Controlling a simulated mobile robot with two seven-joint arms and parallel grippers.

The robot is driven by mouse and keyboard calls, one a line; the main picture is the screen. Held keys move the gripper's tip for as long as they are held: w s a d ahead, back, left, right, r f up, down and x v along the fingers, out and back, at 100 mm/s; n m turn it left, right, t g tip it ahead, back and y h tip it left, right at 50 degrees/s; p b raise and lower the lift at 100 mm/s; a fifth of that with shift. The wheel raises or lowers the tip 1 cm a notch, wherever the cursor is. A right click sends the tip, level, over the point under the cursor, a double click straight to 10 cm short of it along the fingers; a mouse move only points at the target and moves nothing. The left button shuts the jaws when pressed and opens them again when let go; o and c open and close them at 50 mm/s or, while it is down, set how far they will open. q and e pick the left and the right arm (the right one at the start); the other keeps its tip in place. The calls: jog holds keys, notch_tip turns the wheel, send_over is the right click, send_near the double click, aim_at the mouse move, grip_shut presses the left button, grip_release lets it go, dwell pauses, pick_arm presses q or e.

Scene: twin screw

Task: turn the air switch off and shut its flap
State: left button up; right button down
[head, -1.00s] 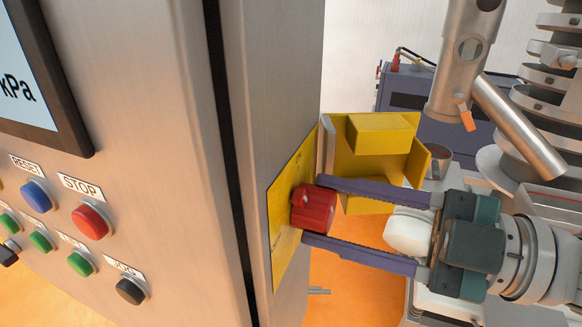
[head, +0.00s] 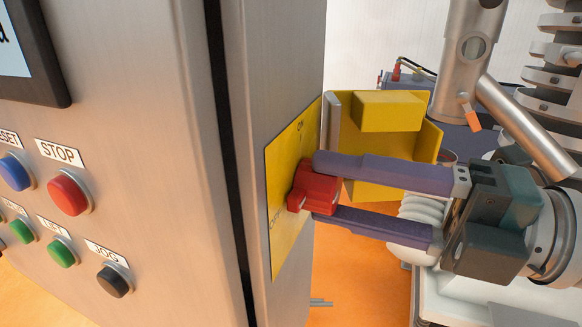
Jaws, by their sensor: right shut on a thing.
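The air switch is a red knob (head: 314,188) on a yellow plate (head: 285,155) on the side of the steel cabinet. The plate has ON lettering near its top and OFF lettering at its lower left. My right gripper (head: 325,190) is shut on the red knob, one purple finger above it and one below. The knob is tilted, with its lower left end near the OFF lettering. The yellow flap (head: 425,140) stands open behind the gripper, swung out from the plate's far edge; the upper finger hides part of it. My left gripper is not in view.
The cabinet front (head: 150,120) fills the left, with a red STOP button (head: 68,193), a black JOG button (head: 115,280) and several others. Grey machinery and pipes crowd the right. Orange floor (head: 350,265) shows below the gripper.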

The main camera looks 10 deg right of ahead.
jog(key=shift+n, duration=0.6)
jog(key=shift+b, duration=0.3)
jog(key=shift+c, duration=1.5)
grip_release()
